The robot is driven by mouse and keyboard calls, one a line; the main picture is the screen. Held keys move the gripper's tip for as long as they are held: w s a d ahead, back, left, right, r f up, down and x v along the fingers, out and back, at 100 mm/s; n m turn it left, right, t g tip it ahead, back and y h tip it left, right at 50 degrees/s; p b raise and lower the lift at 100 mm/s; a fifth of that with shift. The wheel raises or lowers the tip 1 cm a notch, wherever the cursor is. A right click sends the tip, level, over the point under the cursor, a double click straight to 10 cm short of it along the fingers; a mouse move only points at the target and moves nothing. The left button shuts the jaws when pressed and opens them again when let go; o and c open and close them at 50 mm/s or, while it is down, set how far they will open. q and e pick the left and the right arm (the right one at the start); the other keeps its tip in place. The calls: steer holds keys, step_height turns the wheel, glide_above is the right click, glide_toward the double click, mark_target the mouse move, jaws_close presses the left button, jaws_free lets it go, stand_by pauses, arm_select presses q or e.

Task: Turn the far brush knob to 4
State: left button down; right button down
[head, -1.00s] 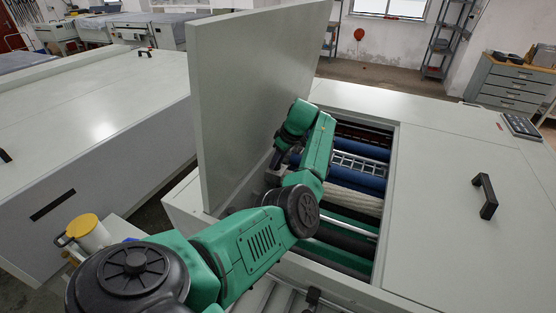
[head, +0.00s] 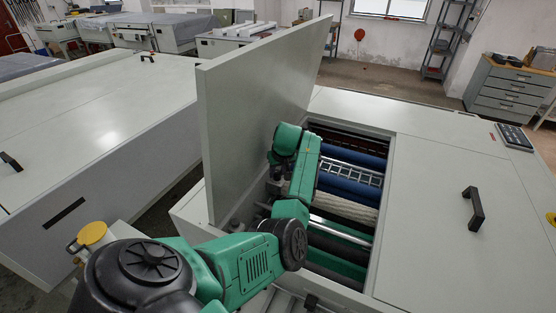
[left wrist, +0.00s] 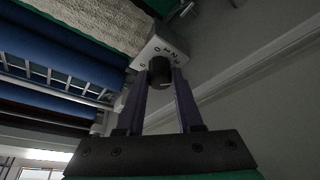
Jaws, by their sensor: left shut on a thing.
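In the left wrist view a dark round knob (left wrist: 160,68) sits on a pale dial plate (left wrist: 153,50) with small digits. The two fingers of my left gripper (left wrist: 161,80) stand on either side of the knob and are shut on it. The digits appear upside down, and I cannot tell which one the knob points to. In the head view my green left arm reaches into the open machine beside the raised lid (head: 255,95). The arm and shadow hide the knob there, so I cannot tell from that view which brush knob it is. My right gripper is out of view.
Blue rollers (head: 345,190) and a pale brush roller (head: 348,208) lie in the opening right of my arm. The lid stands close on the left. A closed cover with a black handle (head: 474,208) is on the right.

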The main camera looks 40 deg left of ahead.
arm_select(q)
steer(key=shift+m+t, duration=0.4)
steer(key=shift+m, duration=0.8)
steer(key=shift+a+r, duration=0.1)
steer(key=c, duration=0.7)
jaws_free()
steer(key=shift+o, duration=0.7)
